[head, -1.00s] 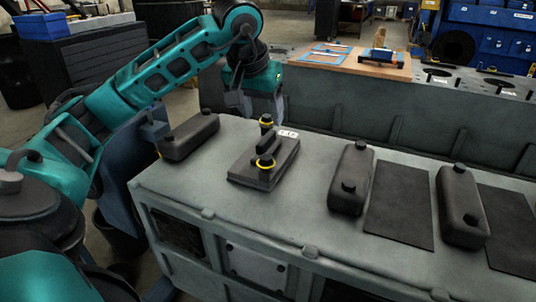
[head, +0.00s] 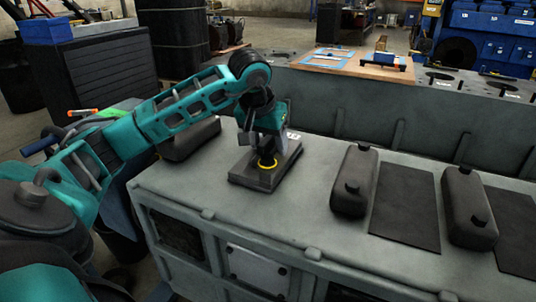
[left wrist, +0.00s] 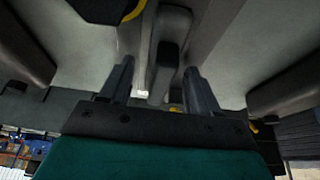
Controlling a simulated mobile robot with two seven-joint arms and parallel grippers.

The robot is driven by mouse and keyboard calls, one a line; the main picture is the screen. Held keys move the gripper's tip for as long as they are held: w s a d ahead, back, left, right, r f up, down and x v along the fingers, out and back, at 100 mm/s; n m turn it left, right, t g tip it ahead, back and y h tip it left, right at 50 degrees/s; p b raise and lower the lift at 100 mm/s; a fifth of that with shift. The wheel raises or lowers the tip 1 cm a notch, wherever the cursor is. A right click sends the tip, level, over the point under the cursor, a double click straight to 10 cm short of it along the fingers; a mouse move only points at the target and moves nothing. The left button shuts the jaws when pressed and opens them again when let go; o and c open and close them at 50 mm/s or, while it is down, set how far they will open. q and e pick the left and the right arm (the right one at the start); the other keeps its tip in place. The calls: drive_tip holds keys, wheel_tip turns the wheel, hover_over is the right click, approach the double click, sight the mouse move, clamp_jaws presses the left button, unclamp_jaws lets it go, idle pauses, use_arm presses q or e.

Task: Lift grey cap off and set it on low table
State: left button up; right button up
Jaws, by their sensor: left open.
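A dark grey cap (head: 245,172), a flat block with a raised handle and yellow-ringed posts, sits on top of the large grey engine casing (head: 310,225). My left gripper (head: 263,143) is open directly above it and hides much of the handle and the far post. In the left wrist view the open fingers (left wrist: 158,68) straddle the line of the dark handle bar (left wrist: 169,45); I cannot tell whether they touch it. A wood-topped table (head: 352,68) with blue outlines stands behind the casing. My right gripper is out of view.
Long dark covers stand on the casing, one left of the cap (head: 190,140) and two to its right (head: 355,180), (head: 468,205). Flat dark pads (head: 405,207) lie beside the right ones. A raised wall (head: 450,145) runs along the casing's back.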

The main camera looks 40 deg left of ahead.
sight(268, 137)
use_arm(q)
clamp_jaws()
drive_tip(key=shift+r, duration=0.15)
idle(0.4)
drive_tip(key=shift+r, duration=0.1)
drive_tip(key=shift+w+r, duration=0.1)
drive_tip(key=shift+r, duration=0.45)
wheel_tip(268, 137, up, 21)
drive_tip(key=p, duration=0.8)
drive_tip(key=shift+f, duration=0.15)
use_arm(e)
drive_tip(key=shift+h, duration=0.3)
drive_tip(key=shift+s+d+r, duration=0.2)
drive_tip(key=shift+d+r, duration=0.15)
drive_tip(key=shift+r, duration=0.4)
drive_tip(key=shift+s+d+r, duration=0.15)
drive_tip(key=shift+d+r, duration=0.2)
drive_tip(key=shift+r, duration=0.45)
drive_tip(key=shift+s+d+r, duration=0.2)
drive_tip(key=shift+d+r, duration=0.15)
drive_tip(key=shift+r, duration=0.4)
